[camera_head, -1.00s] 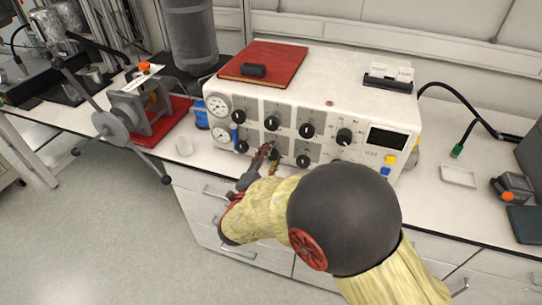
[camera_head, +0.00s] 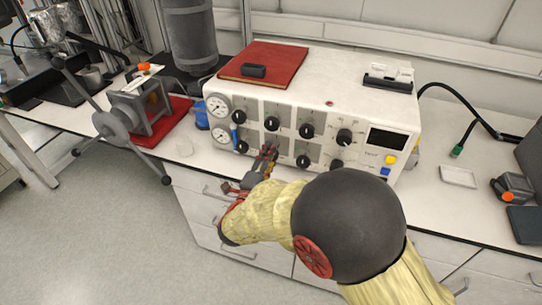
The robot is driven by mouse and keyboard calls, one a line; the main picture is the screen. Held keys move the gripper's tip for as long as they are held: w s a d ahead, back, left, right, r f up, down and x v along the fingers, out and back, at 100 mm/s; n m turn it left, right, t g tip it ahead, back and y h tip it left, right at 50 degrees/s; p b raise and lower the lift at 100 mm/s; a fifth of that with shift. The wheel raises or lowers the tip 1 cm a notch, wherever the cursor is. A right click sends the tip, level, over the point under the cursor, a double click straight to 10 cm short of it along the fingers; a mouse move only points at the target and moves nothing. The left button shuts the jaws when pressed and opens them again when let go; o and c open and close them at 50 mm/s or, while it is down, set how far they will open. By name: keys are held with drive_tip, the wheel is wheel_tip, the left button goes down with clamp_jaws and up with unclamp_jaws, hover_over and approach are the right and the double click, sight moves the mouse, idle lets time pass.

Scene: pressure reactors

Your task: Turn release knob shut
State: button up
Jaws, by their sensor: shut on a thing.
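The white control box (camera_head: 340,88) stands on the bench with two rows of black knobs on its front panel. Upper-row knobs (camera_head: 306,131) and lower-row knobs (camera_head: 303,161) show clearly. My gripper (camera_head: 269,150) reaches the lower row, left of the middle, and is shut on a knob there. The gripped knob is mostly hidden by my fingers, and its pointer cannot be read. I cannot tell from labels which knob is the release knob.
Two round gauges (camera_head: 218,105) and a blue lever (camera_head: 235,133) sit at the panel's left. A dark screen (camera_head: 388,139), yellow button (camera_head: 390,160) and larger knob (camera_head: 344,137) are at its right. Drawers lie below the bench edge.

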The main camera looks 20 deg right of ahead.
drive_tip(key=shift+f, duration=0.1)
drive_tip(key=o, duration=1.2)
drive_tip(key=shift+c, duration=0.2)
drive_tip(key=v, duration=1.2)
